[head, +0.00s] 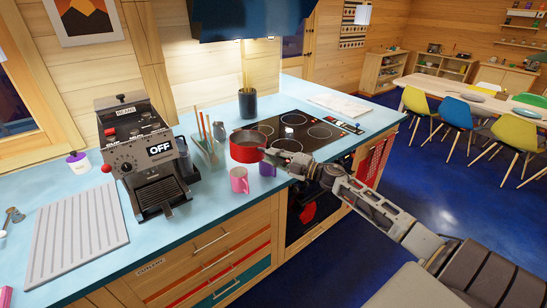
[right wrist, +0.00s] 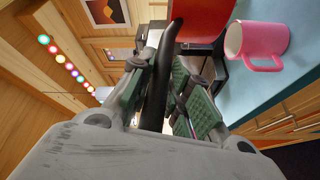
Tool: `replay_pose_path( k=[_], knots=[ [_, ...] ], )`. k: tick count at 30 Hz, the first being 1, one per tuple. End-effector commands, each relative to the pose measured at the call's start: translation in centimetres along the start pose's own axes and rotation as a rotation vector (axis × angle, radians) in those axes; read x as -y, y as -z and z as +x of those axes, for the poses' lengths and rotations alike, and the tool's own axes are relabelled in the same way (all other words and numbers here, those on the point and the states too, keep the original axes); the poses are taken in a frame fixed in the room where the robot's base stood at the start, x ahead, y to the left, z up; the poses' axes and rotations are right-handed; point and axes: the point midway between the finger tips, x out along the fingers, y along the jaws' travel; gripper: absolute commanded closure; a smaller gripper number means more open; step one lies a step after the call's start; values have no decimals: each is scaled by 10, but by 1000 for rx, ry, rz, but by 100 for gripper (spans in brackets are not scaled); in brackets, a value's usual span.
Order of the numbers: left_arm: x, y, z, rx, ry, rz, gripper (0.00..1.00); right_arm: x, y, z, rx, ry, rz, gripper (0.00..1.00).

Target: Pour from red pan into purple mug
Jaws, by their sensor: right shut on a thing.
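The red pan (head: 246,153) is in the middle of the head view, over the counter near the front left of the hob. It looks about level; its contents cannot be made out. My right gripper (head: 276,156) is shut on its dark handle, which runs between the green finger pads in the right wrist view (right wrist: 160,75). The pan's red side (right wrist: 203,18) shows at the top there. The purple mug (head: 267,169) stands on the counter, just below the gripper and to the right of the pan in the picture. My left gripper is not in view.
A pink mug (head: 239,181) stands close in front of the pan; it also shows in the right wrist view (right wrist: 258,42). A glass holder with sticks (head: 209,151) and a coffee machine (head: 148,155) are to the left. The black hob (head: 296,131) lies behind.

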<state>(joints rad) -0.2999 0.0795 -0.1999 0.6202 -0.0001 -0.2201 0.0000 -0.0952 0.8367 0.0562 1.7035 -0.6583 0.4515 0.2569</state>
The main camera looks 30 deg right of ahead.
Motion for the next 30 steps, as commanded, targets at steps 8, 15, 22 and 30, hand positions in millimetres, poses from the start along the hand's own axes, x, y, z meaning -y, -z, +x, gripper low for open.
replay_pose_path(
  k=[8, 15, 22, 30],
  knots=[
    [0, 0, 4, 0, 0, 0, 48, -2, 0, 0, -4, -15, 9, 100],
    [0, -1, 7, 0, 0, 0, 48, 2, -2, 0, -6, -21, 20, 100],
    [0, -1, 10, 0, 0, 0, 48, 4, -3, 0, -7, -27, 30, 100],
    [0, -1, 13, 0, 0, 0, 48, 7, -4, -1, -13, -57, 85, 100]
  ],
)
